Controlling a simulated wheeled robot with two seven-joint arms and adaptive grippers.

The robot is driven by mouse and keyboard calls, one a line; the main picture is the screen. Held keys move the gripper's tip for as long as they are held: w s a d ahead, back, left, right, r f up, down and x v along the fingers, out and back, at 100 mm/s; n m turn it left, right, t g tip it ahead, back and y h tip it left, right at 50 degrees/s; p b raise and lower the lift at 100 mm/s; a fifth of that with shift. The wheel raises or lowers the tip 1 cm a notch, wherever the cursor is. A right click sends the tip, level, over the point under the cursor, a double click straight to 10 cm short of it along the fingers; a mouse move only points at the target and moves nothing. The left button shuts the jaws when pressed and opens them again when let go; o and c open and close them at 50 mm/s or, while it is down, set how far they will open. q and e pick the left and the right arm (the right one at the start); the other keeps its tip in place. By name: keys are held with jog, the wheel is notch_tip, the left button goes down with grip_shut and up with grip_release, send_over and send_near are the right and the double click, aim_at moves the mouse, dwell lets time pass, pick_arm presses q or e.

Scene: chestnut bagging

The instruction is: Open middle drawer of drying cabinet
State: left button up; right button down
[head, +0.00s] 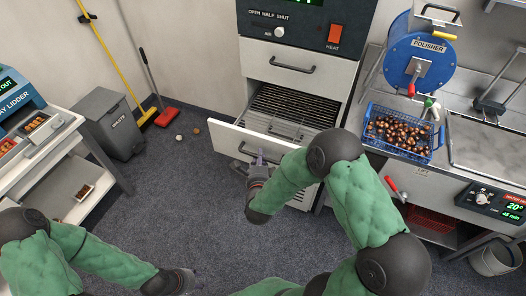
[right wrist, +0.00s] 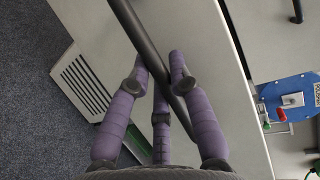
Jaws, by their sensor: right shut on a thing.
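The drying cabinet (head: 330,75) stands at the back centre. Its middle drawer (head: 226,137) is pulled out, showing dark slatted racks (head: 290,108) inside. The closed drawer above it has its own dark handle (head: 279,66). My right gripper (head: 259,158) is at the middle drawer's front, by its handle (head: 245,151). In the right wrist view, my right gripper's purple fingers (right wrist: 164,72) close around the dark handle bar (right wrist: 140,40) against the pale drawer front (right wrist: 205,60). My left gripper (head: 196,279) hangs low at the bottom, away from the cabinet; its fingers are too small to judge.
A blue crate of chestnuts (head: 370,140) and a blue polisher (head: 418,60) stand on the right counter. Two small round things lie on the otherwise clear floor (head: 160,185).

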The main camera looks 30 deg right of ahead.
jog(key=shift+s+a, duration=0.1)
jog(key=c, duration=1.1)
grip_release()
jog(key=v, duration=1.2)
jog(key=shift+f, duration=0.15)
